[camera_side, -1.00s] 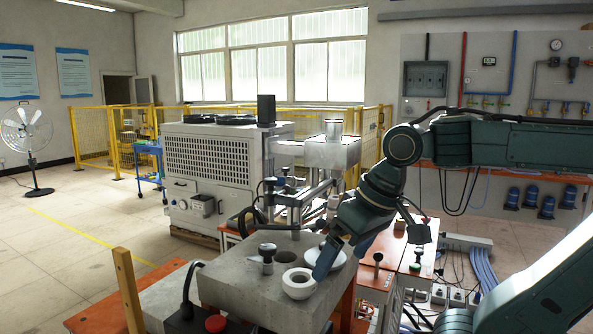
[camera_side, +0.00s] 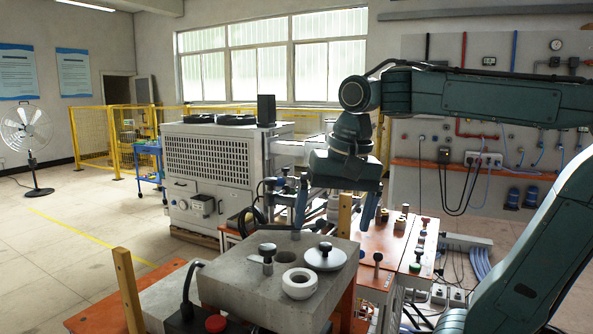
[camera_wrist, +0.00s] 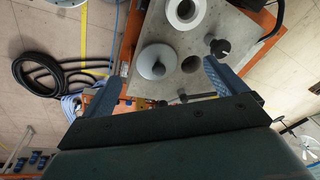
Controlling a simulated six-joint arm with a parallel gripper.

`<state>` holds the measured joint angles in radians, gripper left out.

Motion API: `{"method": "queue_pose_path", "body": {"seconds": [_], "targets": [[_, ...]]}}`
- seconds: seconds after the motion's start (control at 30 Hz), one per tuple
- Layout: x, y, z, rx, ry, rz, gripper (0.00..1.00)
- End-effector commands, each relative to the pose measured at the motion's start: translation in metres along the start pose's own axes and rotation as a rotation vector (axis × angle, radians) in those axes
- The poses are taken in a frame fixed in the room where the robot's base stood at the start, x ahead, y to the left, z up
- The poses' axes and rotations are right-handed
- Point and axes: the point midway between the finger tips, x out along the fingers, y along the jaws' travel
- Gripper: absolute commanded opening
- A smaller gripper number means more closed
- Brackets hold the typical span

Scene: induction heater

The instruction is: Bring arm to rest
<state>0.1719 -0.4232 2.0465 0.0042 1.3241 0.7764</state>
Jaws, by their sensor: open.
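My gripper (camera_side: 335,215) hangs above the far edge of the grey block, its two blue fingers spread wide and pointing down with nothing between them. In the wrist view my gripper (camera_wrist: 155,80) also shows open fingers on either side. The grey block (camera_side: 250,285) carries a white ring (camera_side: 300,284), a round grey lid with a black knob (camera_side: 325,258) and a dark-knobbed plug (camera_side: 267,258). In the wrist view the ring (camera_wrist: 184,12), the lid (camera_wrist: 157,62) and the black knob (camera_wrist: 220,47) lie below and apart from the fingers.
An orange table with control buttons (camera_side: 385,247) stands right of and behind the block. A wooden post (camera_side: 128,290) rises at the front left. A red button box (camera_side: 214,325) is at the front. A large grey machine (camera_side: 215,175) stands behind.

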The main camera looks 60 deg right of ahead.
Motion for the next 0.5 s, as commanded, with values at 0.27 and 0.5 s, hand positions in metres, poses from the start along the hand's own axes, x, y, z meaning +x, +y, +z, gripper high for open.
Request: {"method": "queue_pose_path", "body": {"seconds": [0.27,0.5], "targets": [[-0.011,-0.003,-0.015,0.185,-0.034,0.048,0.97],[-0.019,-0.006,-0.028,0.344,-0.059,0.091,0.97]]}}
